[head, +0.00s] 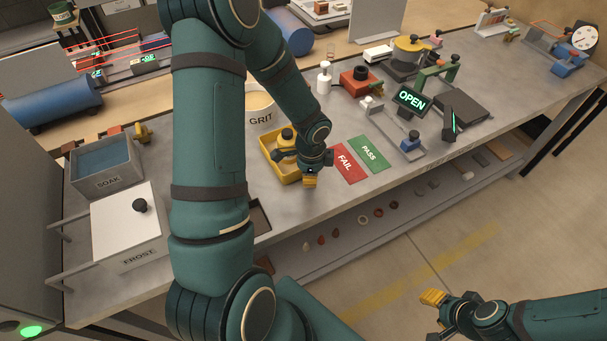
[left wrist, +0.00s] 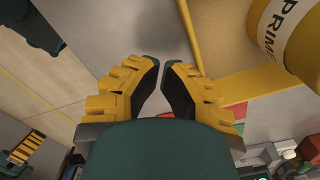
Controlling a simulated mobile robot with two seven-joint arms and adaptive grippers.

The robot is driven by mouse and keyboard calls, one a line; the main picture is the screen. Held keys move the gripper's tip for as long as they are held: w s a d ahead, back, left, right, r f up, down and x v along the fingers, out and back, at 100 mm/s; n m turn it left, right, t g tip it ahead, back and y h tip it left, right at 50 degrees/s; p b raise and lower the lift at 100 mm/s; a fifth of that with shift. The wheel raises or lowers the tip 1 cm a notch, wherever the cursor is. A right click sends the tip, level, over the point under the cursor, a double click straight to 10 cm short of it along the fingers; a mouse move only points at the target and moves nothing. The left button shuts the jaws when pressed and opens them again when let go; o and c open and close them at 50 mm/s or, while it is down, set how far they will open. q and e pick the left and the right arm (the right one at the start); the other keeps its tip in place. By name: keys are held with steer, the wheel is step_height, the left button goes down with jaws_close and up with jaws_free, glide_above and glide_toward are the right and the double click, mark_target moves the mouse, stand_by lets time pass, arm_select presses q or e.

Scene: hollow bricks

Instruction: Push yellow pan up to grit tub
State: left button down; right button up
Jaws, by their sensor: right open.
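The yellow pan (head: 268,150) lies on the grey bench just in front of the white grit tub (head: 261,118). A small gap or contact between them cannot be told. A yellow jar with a dark top (head: 287,138) stands in the pan; it shows in the left wrist view with a PRIME label (left wrist: 285,35). My left gripper (head: 310,182) points down at the pan's near right side. In the left wrist view its fingertips (left wrist: 161,64) are together and empty, beside the pan's wall (left wrist: 245,97). My right gripper (head: 436,305) is open and empty, away from the bench.
Red FAIL (head: 345,163) and green PASS (head: 369,154) mats lie right of the pan. A SOAK basin (head: 104,182) and FROST box (head: 130,240) stand at the left. A white pump bottle (head: 324,80) stands behind the mats. My left arm hides the bench's middle left.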

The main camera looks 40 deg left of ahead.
arm_select(q)
steer(key=shift+w+a+p, duration=0.3)
steer(key=shift+a+p, duration=0.2)
steer(key=shift+a, duration=0.4)
steer(key=shift+w+a+p, duration=0.3)
steer(key=shift+a+p, duration=0.2)
steer(key=shift+a, duration=0.35)
steer(key=shift+w+a+p, duration=0.3)
steer(key=shift+a+p, duration=0.2)
steer(key=shift+a, duration=0.4)
steer(key=shift+s+d+b, duration=0.2)
steer(key=shift+d+b, duration=0.1)
steer(key=shift+d, duration=0.2)
steer(key=shift+s+d+b, duration=0.15)
steer(key=shift+d+b, duration=0.15)
steer(key=shift+d, duration=0.2)
step_height(320, 180, up, 6)
steer(key=p, duration=0.5)
steer(key=shift+r, duration=0.2)
steer(key=shift+r+p, duration=1.05)
steer(key=shift+r, duration=0.3)
